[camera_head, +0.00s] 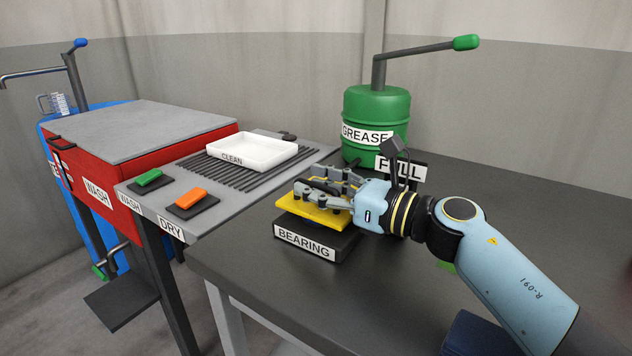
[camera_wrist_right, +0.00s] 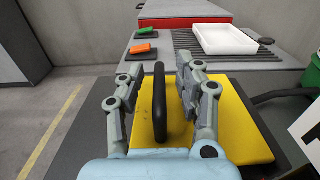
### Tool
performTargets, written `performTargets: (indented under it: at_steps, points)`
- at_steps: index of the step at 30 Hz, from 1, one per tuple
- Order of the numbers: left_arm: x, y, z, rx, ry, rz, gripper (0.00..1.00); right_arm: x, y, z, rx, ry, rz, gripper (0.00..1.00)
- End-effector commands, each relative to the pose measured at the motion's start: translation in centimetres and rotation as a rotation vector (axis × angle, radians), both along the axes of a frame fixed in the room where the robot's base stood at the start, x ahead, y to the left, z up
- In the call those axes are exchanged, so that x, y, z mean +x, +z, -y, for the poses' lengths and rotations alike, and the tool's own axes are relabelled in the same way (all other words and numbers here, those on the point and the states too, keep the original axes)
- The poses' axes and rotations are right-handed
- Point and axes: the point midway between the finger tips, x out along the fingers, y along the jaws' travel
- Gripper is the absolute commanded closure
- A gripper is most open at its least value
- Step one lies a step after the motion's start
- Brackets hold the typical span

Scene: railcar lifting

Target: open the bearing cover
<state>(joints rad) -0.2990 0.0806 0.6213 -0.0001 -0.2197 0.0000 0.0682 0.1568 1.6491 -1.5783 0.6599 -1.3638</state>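The bearing cover (camera_head: 308,211) is a yellow plate with a black handle, lying on the black block labelled BEARING (camera_head: 340,242) on the dark table. In the right wrist view the yellow cover (camera_wrist_right: 240,125) fills the middle, and its upright black handle (camera_wrist_right: 160,105) stands between my fingers. My right gripper (camera_head: 318,190) is over the cover; in the wrist view its fingers (camera_wrist_right: 157,80) are apart, one on each side of the handle, with gaps on both sides. What lies under the cover is hidden. My left gripper is not in view.
A green grease drum (camera_head: 376,115) with a lever stands behind, beside a FULL sign (camera_head: 402,169). A white CLEAN tray (camera_head: 252,151) sits on the grey rack at left, near a green button (camera_head: 149,177) and an orange button (camera_head: 192,198). The right of the table (camera_head: 540,205) is mostly clear.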

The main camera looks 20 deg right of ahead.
Motion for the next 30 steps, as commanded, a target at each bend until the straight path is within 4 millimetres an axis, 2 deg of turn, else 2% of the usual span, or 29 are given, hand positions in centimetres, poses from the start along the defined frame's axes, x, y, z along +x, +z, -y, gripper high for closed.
performTargets:
  at_steps: [8,17,30]
  points:
    - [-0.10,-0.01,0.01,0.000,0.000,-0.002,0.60,0.18,-0.06,-0.16,0.000,0.000,-0.001,0.65]
    - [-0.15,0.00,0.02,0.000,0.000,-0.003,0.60,0.16,-0.05,-0.15,0.001,0.000,-0.001,1.00]
    - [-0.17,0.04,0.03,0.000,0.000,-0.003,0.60,0.17,0.00,-0.12,0.002,0.000,-0.001,1.00]
